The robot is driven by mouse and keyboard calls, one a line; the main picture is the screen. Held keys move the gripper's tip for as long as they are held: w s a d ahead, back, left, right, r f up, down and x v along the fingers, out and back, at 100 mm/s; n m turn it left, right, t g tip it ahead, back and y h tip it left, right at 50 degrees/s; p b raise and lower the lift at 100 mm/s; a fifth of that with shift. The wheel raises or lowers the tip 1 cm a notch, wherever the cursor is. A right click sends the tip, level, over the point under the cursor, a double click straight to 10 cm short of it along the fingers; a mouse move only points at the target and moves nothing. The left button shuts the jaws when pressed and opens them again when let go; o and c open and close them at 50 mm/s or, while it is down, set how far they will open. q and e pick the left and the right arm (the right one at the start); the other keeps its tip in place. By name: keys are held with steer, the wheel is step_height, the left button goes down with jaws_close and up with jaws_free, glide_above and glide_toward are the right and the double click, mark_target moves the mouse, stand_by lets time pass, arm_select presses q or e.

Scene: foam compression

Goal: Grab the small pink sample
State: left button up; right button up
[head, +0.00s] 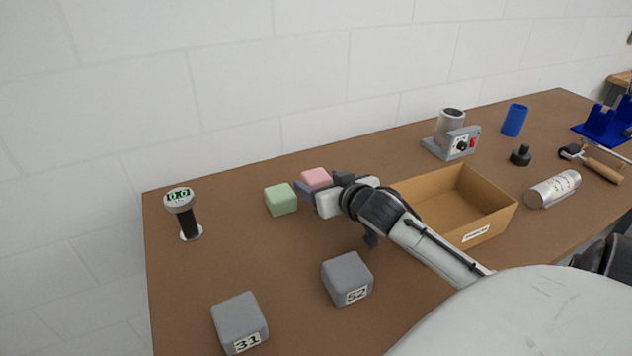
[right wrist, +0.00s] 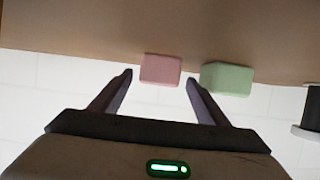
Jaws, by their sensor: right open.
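The small pink sample (head: 316,177) is a soft-edged block on the brown table, near its back edge. My right gripper (head: 310,188) is open beside it, partly in front of its lower part in the head view. In the right wrist view the pink sample (right wrist: 160,69) lies between the lines of the two open fingers (right wrist: 158,80), near their tips. I cannot tell whether the fingers touch it. My left gripper is not in view.
A green block (head: 281,199) sits close by the pink one; it also shows in the right wrist view (right wrist: 227,79). Grey blocks marked 52 (head: 347,278) and 31 (head: 240,322) stand in front. A gauge (head: 181,211) is at left, an open cardboard box (head: 490,222) at right.

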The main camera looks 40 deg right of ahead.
mark_target(321, 181)
steer(key=x, duration=0.3)
steer(key=shift+w+d, duration=0.1)
steer(key=c, duration=1.1)
